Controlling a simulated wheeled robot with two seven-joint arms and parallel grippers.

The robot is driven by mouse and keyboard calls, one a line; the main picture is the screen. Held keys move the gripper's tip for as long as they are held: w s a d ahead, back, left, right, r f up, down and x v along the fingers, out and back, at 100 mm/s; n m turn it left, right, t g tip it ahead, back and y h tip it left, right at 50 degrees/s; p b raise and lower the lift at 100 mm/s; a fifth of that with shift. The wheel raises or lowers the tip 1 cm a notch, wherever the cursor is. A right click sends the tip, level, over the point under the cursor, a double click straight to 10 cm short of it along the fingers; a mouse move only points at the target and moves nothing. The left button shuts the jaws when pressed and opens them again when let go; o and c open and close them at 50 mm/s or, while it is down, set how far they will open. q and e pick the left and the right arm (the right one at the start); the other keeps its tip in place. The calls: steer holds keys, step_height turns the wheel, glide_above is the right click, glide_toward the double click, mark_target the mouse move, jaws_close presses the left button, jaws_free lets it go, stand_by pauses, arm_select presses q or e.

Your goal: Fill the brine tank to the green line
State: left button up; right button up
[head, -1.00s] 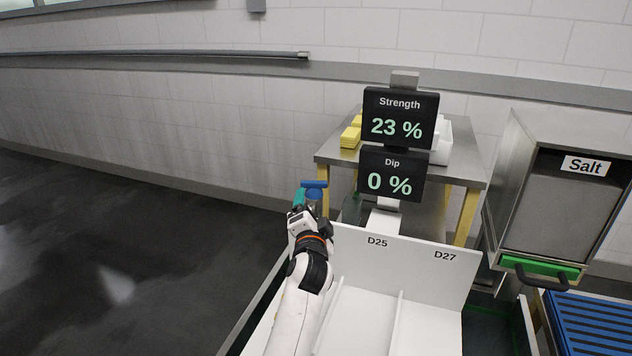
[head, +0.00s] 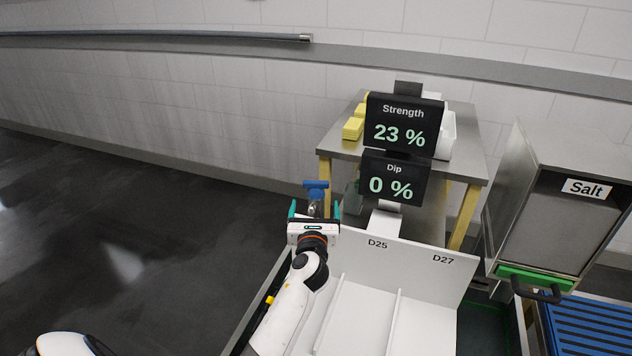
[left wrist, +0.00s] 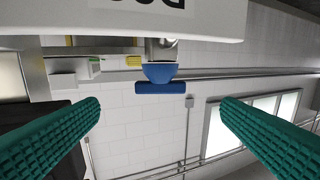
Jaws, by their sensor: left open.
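A blue tap handle (head: 316,188) on a metal fitting stands behind the white panel's left end. In the left wrist view the blue handle (left wrist: 160,82) shows between the fingers, with clear space on both sides. My left gripper (head: 314,210) is open, its teal fingers to either side of the tap in the head view, not visibly touching it. The white panel (head: 410,262) is marked D25 and D27. The displays (head: 400,134) read Strength 23 % and Dip 0 %. My right gripper is not in view.
A Salt bin (head: 560,225) with a green-backed handle stands right, above blue slats (head: 590,325). A steel table (head: 345,150) with yellow blocks (head: 353,128) stands behind the displays. The dark floor at left is clear.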

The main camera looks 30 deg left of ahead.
mark_target(315, 186)
arm_select(q)
steer(key=b+x, duration=0.1)
steer(key=x, duration=0.9)
steer(key=shift+w+a, duration=0.3)
steer(key=c, duration=1)
steer(key=m+h+p, duration=0.1)
steer(key=p, duration=0.1)
steer(key=m+t+h+p, duration=0.1)
steer(key=shift+s+a+r+p, duration=0.1)
steer(key=shift+r+p, duration=0.25)
steer(key=shift+r, duration=0.05)
steer(key=h, duration=0.1)
steer(key=m+t+h, duration=0.1)
steer(key=shift+f+h, duration=0.25)
steer(key=shift+h, duration=0.05)
steer(key=shift+f+m+h, duration=0.1)
steer(key=shift+m+h, duration=0.2)
